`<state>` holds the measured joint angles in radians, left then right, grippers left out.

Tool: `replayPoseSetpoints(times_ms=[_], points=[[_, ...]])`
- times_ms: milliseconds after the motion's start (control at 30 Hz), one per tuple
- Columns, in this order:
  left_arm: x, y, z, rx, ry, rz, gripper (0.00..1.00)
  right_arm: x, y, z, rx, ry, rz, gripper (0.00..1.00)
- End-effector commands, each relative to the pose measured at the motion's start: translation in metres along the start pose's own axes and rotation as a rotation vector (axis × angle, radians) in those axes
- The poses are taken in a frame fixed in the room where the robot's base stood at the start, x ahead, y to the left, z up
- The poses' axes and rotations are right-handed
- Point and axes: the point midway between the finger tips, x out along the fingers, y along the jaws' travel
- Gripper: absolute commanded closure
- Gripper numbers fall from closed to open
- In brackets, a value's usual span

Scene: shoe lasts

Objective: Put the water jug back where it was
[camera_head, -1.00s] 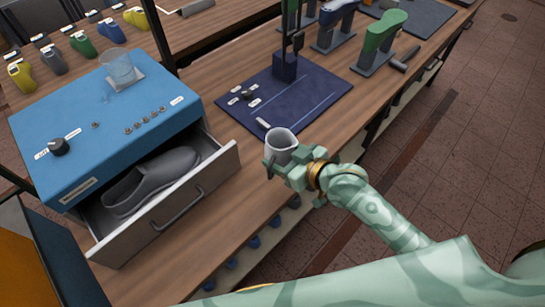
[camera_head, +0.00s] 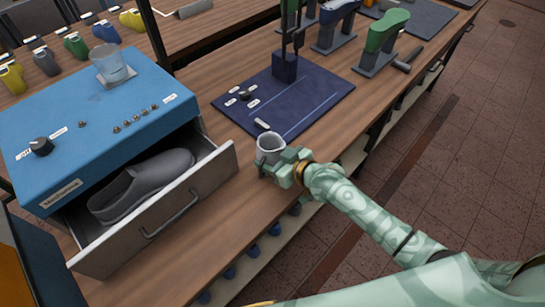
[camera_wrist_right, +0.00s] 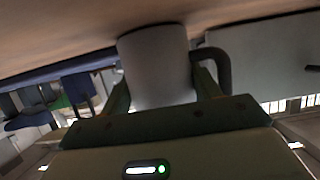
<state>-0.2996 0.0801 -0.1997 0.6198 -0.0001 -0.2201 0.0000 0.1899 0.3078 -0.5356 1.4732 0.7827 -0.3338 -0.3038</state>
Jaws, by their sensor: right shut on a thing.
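The water jug (camera_head: 270,146) is a pale grey, open-topped jug at the front edge of the workbench, just below the navy mat. My right gripper (camera_head: 282,166) is shut on it from the right side. In the right wrist view the jug (camera_wrist_right: 156,62) stands between the two fingers (camera_wrist_right: 163,88), with its dark handle at the right. Whether its base touches the wood is hard to tell. My left gripper is not in view.
A blue machine (camera_head: 90,120) with an open drawer (camera_head: 160,222) holding a grey shoe (camera_head: 140,184) stands at left. A clear beaker (camera_head: 111,68) is on top. The navy mat (camera_head: 305,105) bears a dark stand. Bare wood (camera_head: 228,195) lies between drawer and edge.

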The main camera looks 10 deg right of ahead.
Motion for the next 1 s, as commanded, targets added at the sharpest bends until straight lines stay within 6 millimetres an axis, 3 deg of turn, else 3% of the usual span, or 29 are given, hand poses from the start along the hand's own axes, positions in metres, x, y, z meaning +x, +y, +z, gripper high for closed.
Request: replayPoseSetpoints(times_ms=[133, 167, 200, 233, 567, 667, 1000], points=[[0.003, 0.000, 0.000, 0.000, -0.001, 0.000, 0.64, 0.001, 0.000, 0.003, 0.000, 0.000, 0.000, 0.68], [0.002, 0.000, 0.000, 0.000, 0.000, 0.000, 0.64, 0.001, 0.000, 0.003, 0.000, -0.001, 0.000, 0.30], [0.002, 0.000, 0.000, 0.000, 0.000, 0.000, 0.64, 0.001, 0.000, 0.003, 0.000, -0.001, 0.000, 0.19], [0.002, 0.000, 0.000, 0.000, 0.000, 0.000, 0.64, 0.001, 0.000, 0.003, 0.000, -0.001, 0.000, 0.16], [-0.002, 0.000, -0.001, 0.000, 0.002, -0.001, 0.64, -0.003, 0.000, -0.001, 0.000, -0.001, 0.000, 0.16], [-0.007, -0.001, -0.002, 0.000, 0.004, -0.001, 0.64, -0.017, 0.000, -0.001, -0.001, -0.002, 0.000, 0.16], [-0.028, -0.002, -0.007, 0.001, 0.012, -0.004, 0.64, -0.095, -0.001, -0.002, -0.001, -0.002, -0.002, 0.16]])
